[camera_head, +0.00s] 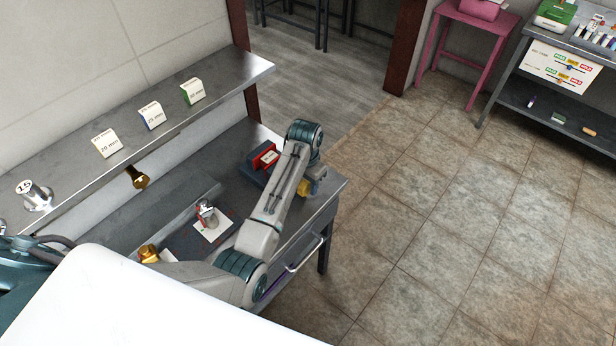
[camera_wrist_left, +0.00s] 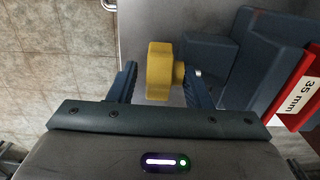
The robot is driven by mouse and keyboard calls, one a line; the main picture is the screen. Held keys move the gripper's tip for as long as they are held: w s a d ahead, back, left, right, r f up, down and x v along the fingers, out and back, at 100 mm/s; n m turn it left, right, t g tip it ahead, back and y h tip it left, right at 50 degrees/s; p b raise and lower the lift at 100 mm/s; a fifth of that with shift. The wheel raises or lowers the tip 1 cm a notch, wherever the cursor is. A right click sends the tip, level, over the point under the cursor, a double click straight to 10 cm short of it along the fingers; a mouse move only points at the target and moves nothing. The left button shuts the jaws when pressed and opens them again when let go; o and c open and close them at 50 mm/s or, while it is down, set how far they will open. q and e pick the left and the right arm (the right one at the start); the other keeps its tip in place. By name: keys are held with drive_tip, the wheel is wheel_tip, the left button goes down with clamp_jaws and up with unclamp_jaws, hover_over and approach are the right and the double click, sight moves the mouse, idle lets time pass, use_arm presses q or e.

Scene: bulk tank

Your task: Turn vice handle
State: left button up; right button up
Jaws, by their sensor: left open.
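The vice is dark blue and stands at the right end of the workbench; its body (camera_head: 252,174) shows in the head view, and its blue parts (camera_wrist_left: 262,62) fill the right of the left wrist view. A red block labelled 35 mm (camera_head: 266,157) sits in it. Its yellow handle (camera_wrist_left: 159,72) sticks out on the near side; it shows in part beside my wrist in the head view (camera_head: 304,188). My left gripper (camera_wrist_left: 160,68) is open, one finger on each side of the handle, with small gaps visible. My right gripper is not in view.
The bench (camera_head: 325,186) also holds a dark mat with a small metal piece (camera_head: 207,212) on a white card. A shelf (camera_head: 225,88) above carries labelled blocks and a metal weight (camera_head: 33,194). Open tiled floor (camera_head: 450,230) lies to the right.

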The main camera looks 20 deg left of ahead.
use_arm(q)
drive_tip(key=shift+s+f, duration=0.1)
drive_tip(key=shift+s, duration=0.05)
drive_tip(key=shift+c, duration=0.3)
clamp_jaws()
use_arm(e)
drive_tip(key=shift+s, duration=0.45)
use_arm(q)
drive_tip(key=shift+s+t, duration=0.1)
drive_tip(key=shift+t, duration=0.2)
drive_tip(key=t, duration=0.1)
drive_tip(key=t+h, duration=0.1)
drive_tip(key=t, duration=0.1)
drive_tip(key=shift+s+a+f, duration=0.1)
drive_tip(key=shift+s+a, duration=0.05)
drive_tip(key=shift+s, duration=0.1)
drive_tip(key=shift+s+t+h+b, duration=0.1)
drive_tip(key=shift+t+h+b, duration=0.45)
drive_tip(key=shift+t, duration=0.85)
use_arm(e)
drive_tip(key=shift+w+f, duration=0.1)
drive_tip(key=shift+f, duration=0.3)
use_arm(q)
drive_tip(key=shift+o, duration=0.3)
unclamp_jaws()
